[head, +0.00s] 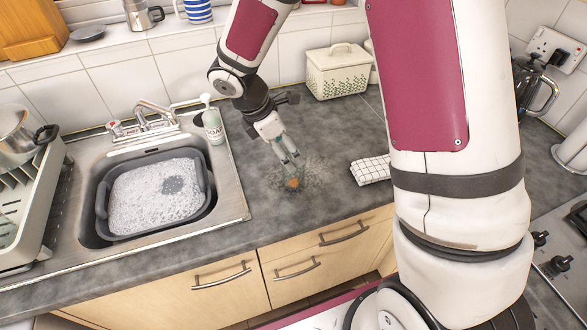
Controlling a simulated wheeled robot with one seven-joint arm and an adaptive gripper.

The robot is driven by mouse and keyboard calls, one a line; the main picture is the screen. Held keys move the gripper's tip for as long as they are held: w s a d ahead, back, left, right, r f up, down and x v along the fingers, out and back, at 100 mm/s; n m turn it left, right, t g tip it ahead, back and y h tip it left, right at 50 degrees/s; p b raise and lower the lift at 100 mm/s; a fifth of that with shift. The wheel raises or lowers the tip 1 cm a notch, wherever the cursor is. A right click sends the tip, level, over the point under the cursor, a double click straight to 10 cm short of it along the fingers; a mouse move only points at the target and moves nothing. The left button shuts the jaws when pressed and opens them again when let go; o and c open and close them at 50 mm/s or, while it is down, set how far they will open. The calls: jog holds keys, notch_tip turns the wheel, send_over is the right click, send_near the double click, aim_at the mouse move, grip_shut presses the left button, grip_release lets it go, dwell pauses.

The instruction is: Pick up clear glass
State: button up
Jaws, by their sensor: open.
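My gripper (289,160) points down over the grey worktop, just right of the sink. It is open, and its fingertips are at a small see-through, faintly greenish shape that looks like the clear glass (289,176). The glass seems to stand on the worktop, but its outline is hard to make out. A small orange-brown spot shows at its base, and a speckled dark patch surrounds it. I cannot tell whether the fingers are around the glass, touching it or just above it.
A sink (232,185) holds a grey basin (101,210) of suds. A soap bottle (212,124) stands behind it. A checked cloth (370,170) lies right of the glass. A cream container (337,72) stands at the back wall. The worktop between glass and front edge is clear.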

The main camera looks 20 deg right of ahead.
jog(key=x, duration=0.2)
jog(key=shift+d+f, duration=0.15)
jog(key=shift+f, duration=0.15)
jog(key=shift+p+x, duration=0.8)
jog(key=shift+x, duration=1.8)
jog(key=shift+s+d, duration=0.15)
jog(key=c, duration=1.4)
